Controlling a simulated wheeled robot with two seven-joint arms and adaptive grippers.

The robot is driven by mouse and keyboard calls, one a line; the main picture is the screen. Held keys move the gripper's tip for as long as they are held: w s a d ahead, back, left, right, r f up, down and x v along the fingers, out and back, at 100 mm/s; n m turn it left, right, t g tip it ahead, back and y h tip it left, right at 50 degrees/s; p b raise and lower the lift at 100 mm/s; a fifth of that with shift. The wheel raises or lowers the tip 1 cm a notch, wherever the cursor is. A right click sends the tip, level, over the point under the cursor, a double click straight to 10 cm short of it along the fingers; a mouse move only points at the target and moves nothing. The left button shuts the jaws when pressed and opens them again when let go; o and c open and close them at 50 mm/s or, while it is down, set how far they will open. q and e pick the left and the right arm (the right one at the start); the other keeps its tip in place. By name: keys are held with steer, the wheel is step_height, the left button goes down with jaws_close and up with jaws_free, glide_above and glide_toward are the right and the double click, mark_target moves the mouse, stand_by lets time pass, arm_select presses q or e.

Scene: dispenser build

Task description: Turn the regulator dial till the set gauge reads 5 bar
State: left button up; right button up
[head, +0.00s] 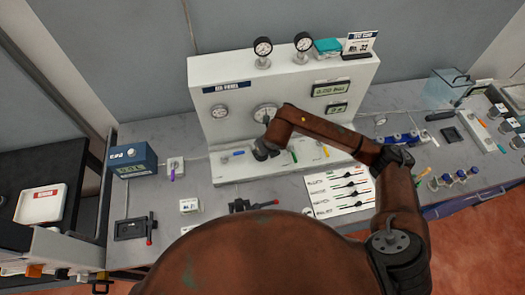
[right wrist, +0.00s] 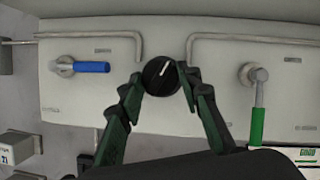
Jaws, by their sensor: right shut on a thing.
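The regulator dial (right wrist: 161,76) is a round black knob with a white pointer line, on the lower front of the white gas panel (head: 228,97). The line tilts up and slightly right in the right wrist view. My right gripper (right wrist: 163,80) is shut on the dial, one finger on each side; in the head view it is at the panel's lower front (head: 264,150). Round gauges show on the panel face at left (head: 219,111) and centre (head: 265,112), the latter partly behind my arm. Two more stand on top (head: 263,46) (head: 303,42). I cannot read their needles or tell which is the set gauge. My left gripper is not in view.
A blue-handled valve (right wrist: 92,67) is left of the dial and a green-handled one (right wrist: 257,124) right of it. Grey pipes run above. Two digital displays (head: 331,88) (head: 338,108) are on the panel's right. A blue box (head: 131,158) and printed sheet (head: 340,190) are on the bench.

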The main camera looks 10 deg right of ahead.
steer(key=shift+m, duration=0.6)
steer(key=o, duration=1.2)
steer(key=shift+c, duration=0.2)
steer(key=shift+r, duration=0.1)
steer(key=a+v, duration=0.1)
steer(key=v, duration=1)
steer(key=shift+s+d+r, duration=0.25)
steer(key=shift+d+r, duration=0.1)
steer(key=shift+r, duration=0.05)
